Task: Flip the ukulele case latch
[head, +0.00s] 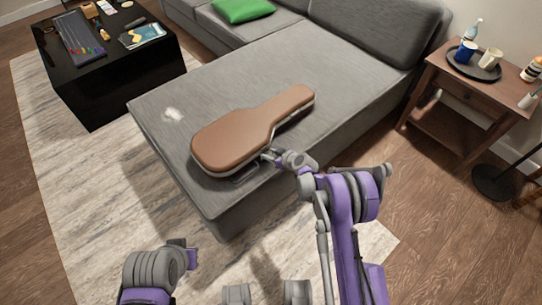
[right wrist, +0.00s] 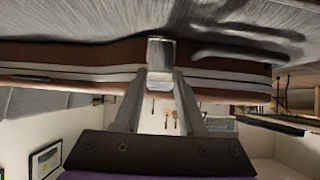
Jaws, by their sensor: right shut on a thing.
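The brown ukulele case (head: 240,135) lies closed on the grey chaise of the sofa, its narrow end pointing to the back right. In the right wrist view the case side (right wrist: 70,62) runs across the picture with a pale seam. A metal latch (right wrist: 161,52) sits on that side. My right gripper (head: 270,156) is at the near side of the case. In the right wrist view its two fingers (right wrist: 160,78) close on the latch. My left arm is at the bottom left of the head view, away from the case; its jaws cannot be made out.
The grey chaise (head: 175,150) has free room around the case, with a white patch at its left. A black table (head: 115,70) with tools stands at the back left. A wooden side table (head: 440,85) with a tray, cups and bottles stands at the right.

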